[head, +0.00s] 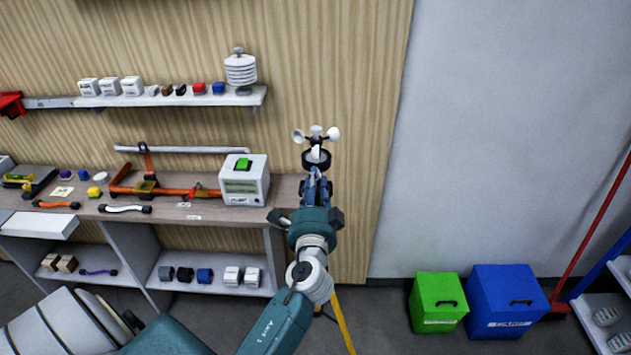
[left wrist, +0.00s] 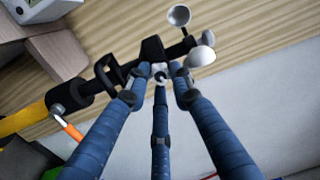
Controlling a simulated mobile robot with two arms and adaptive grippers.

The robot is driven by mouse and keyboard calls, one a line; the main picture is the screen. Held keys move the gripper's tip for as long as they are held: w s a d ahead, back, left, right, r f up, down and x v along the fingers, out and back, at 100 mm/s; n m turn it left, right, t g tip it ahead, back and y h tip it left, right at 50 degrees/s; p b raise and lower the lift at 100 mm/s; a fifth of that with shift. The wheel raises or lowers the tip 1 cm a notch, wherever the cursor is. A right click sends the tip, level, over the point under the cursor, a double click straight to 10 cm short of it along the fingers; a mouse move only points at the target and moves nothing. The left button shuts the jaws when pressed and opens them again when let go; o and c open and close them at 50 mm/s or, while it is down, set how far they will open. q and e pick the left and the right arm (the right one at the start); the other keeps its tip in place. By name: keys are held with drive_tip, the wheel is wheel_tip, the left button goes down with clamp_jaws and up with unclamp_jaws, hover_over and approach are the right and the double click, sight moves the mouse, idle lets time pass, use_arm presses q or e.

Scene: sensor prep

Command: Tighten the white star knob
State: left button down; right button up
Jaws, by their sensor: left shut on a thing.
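The white star knob (left wrist: 160,70) shows as a small pale piece between my left fingertips in the left wrist view. It sits on the black bracket (left wrist: 152,48) below the anemometer cups. My left gripper (head: 317,176) reaches up to the bracket, and its blue fingers (left wrist: 159,88) are shut on the knob. The fingers cover much of the knob, and it is hidden in the head view. The anemometer (head: 316,138) stands above the gripper with its white cups spread. My right gripper is not in view.
A yellow pole (head: 343,322) runs down below the bracket, partly behind my arm. A workbench (head: 165,212) with a white box (head: 244,180) stands to the left. A green bin (head: 437,302) and a blue bin (head: 508,302) stand on the floor at the right.

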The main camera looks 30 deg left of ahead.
use_arm(q)
drive_tip(key=m, duration=0.3)
drive_tip(key=m+p, duration=0.1)
drive_tip(key=m, duration=0.5)
drive_tip(key=shift+a+r+m+p, duration=0.2)
drive_tip(key=shift+r+m+p, duration=0.1)
drive_tip(key=shift+p, duration=0.05)
drive_tip(key=shift+r, duration=0.1)
idle(0.3)
drive_tip(key=c, duration=1.6)
unclamp_jaws()
drive_tip(key=shift+o, duration=0.6)
drive_tip(key=shift+a+f, duration=0.15)
drive_tip(key=shift+f, duration=0.05)
drive_tip(key=shift+f, duration=0.1)
